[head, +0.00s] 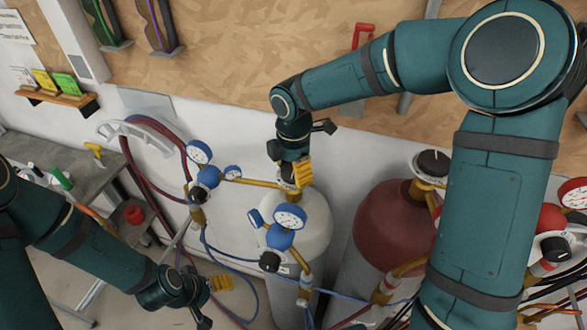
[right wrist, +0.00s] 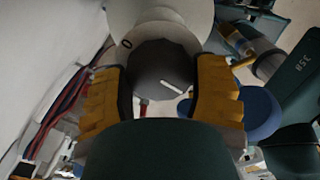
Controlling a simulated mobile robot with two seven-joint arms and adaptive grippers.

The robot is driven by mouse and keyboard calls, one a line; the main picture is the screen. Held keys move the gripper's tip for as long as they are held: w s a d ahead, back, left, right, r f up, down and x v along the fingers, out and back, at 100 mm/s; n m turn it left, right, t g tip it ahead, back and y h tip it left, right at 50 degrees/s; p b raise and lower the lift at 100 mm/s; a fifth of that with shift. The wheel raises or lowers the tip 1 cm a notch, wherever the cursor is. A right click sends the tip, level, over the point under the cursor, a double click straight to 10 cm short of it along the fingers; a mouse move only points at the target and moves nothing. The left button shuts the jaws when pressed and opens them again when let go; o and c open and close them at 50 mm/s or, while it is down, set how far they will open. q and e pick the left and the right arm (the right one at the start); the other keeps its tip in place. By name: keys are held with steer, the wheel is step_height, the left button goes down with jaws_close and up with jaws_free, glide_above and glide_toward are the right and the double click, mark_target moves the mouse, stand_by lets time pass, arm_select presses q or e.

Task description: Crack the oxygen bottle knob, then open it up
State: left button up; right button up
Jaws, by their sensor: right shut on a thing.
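The white gas bottle (head: 312,240), which I take as the oxygen bottle, stands against the wall, with a blue regulator (head: 279,237) and gauges in front of its top. My right gripper (head: 298,175) reaches down onto the knob at its top and hides most of it in the head view. In the right wrist view the dark round knob (right wrist: 165,72) with a white mark sits between the yellow fingers, which are shut on it. A "0" shows on the pale collar behind. My left gripper (head: 218,284) hangs low at left, away from the bottle; its opening is unclear.
A dark red bottle (head: 385,235) with a black-topped valve (head: 433,165) stands just right of the white one. Another blue regulator (head: 208,177) and gauges are left of it. Hoses hang around the bottles. A grey workbench (head: 100,180) is at left.

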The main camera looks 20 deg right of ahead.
steer(key=o, duration=1.2)
steer(key=shift+o, duration=0.2)
